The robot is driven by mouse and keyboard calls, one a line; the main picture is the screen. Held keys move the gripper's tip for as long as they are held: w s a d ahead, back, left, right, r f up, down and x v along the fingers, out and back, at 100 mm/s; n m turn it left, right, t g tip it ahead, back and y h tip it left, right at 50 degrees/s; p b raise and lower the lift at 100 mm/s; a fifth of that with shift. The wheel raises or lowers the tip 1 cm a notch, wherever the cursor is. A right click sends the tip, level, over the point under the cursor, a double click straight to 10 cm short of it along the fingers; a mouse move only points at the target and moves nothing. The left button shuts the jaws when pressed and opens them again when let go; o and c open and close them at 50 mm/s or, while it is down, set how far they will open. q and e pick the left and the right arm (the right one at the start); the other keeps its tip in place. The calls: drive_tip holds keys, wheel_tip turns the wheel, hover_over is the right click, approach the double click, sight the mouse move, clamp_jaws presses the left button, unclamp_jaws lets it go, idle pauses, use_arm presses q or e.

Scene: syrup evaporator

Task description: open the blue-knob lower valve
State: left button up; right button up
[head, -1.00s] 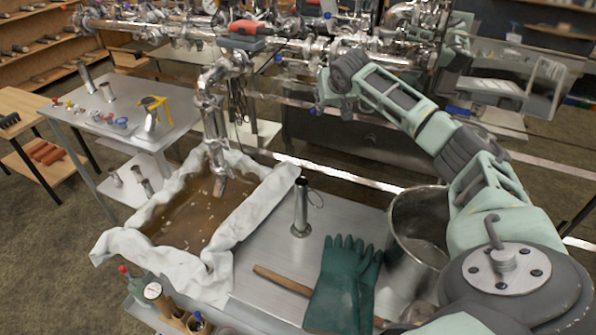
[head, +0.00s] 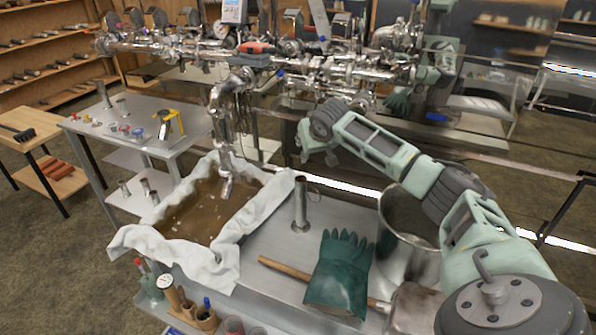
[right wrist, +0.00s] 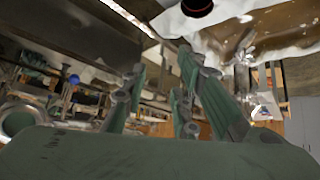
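A small blue knob (head: 279,73) shows on the steel pipework in the head view, behind and above my right gripper. I cannot tell from its size here how its handle is turned. In the right wrist view a blue round knob (right wrist: 73,79) shows left of the fingers, apart from them; I cannot tell whether it is the same one. My right gripper (head: 312,155) hangs at the end of the raised arm, in front of the pipework. Its fingers (right wrist: 160,88) are spread with nothing between them. My left gripper is out of view.
A cloth-lined tray of brown liquid (head: 190,212) stands below the outlet pipe. The front bench holds a metal tube (head: 300,207), green gloves (head: 340,275), a wooden-handled tool and a steel pot (head: 408,225). A side table (head: 185,123) stands left.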

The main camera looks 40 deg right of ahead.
drive_tip(key=shift+n+y, duration=0.3)
drive_tip(key=shift+n, duration=0.4)
drive_tip(key=shift+s+a+f, duration=0.25)
drive_tip(key=shift+a+f, duration=0.7)
drive_tip(key=shift+a, duration=0.3)
drive_tip(key=shift+s+a+f, duration=0.25)
drive_tip(key=shift+a+f, duration=0.7)
drive_tip(key=shift+a, duration=0.3)
drive_tip(key=shift+c, duration=0.6)
